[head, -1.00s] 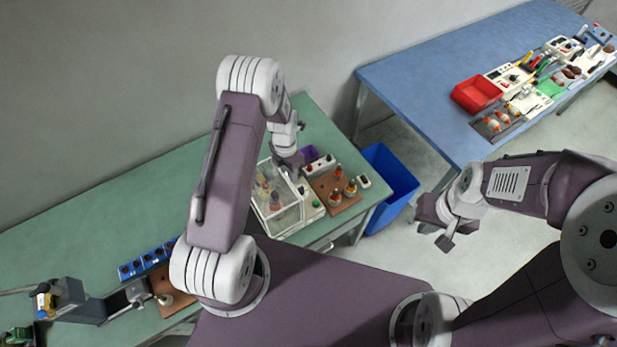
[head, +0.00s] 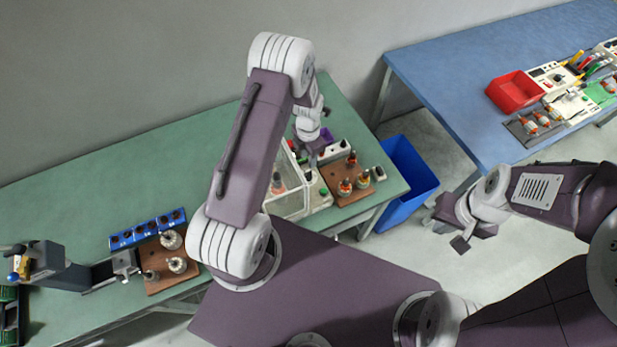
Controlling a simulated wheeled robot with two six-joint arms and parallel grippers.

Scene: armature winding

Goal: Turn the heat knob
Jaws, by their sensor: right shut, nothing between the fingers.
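I cannot make out the heat knob for certain. A clear-walled box (head: 287,205) stands on the green table, partly hidden behind my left arm. Beside it is a pale control panel (head: 318,197) with a small green button; other controls on it are too small or hidden to tell. My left gripper (head: 312,158) points down just above and behind this panel, small and partly covered by its own wrist, so its jaws are unclear. My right gripper (head: 450,232) is shut and empty, over the floor between the two tables, away from the panel.
A brown board (head: 340,195) with several armatures sits right of the panel. A blue bin (head: 418,200) stands on the floor beside the green table (head: 60,205). The blue table (head: 450,95) holds a red tray (head: 514,93). A blue rack (head: 120,241) lies left of my arm.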

